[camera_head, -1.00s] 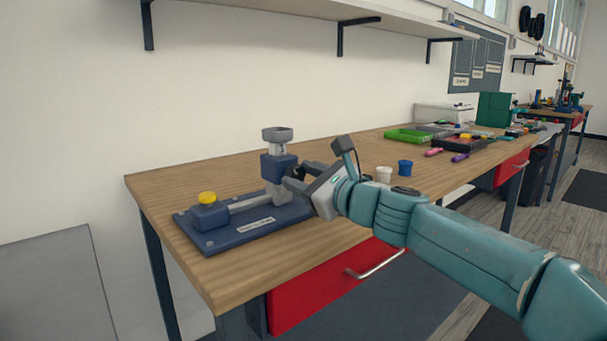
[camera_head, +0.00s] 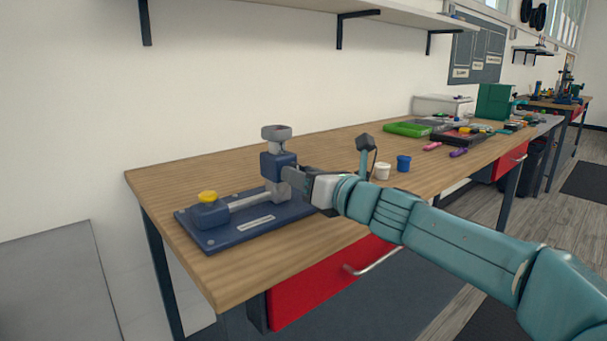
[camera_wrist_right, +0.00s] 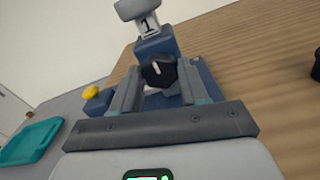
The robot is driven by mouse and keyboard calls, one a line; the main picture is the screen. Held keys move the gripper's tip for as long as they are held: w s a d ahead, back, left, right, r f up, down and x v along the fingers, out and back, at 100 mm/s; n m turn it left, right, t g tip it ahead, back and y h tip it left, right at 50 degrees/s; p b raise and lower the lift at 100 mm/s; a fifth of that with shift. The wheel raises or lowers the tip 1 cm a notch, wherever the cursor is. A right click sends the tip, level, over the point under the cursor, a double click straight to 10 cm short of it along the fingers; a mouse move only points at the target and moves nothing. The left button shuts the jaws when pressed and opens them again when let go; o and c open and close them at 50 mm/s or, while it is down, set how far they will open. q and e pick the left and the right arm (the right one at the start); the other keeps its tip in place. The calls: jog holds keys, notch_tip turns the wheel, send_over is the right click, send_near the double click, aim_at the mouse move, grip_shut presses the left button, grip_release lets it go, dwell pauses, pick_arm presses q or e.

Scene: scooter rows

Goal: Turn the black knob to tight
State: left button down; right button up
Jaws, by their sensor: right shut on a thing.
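My right gripper (camera_head: 290,178) reaches the block from the right and is shut on the knob, one finger on each side in the right wrist view (camera_wrist_right: 159,86). In the head view the fingers hide the knob. The tight marking is not readable. My left gripper is out of view.
A yellow button (camera_head: 208,196) sits on the fixture's left end. A green tray (camera_head: 407,129) and several small items lie farther right. The bench (camera_head: 175,178) is bare left of the fixture.

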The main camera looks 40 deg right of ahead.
dwell(0.4)
jog(key=o, duration=1.1)
jog(key=shift+c, duration=0.2)
jog(key=s+d+p, duration=0.1)
jog(key=s+p, duration=0.1)
jog(key=s, duration=1.4)
jog(key=shift+s, duration=0.15)
jog(key=shift+s+d, duration=0.1)
jog(key=shift+d, duration=0.05)
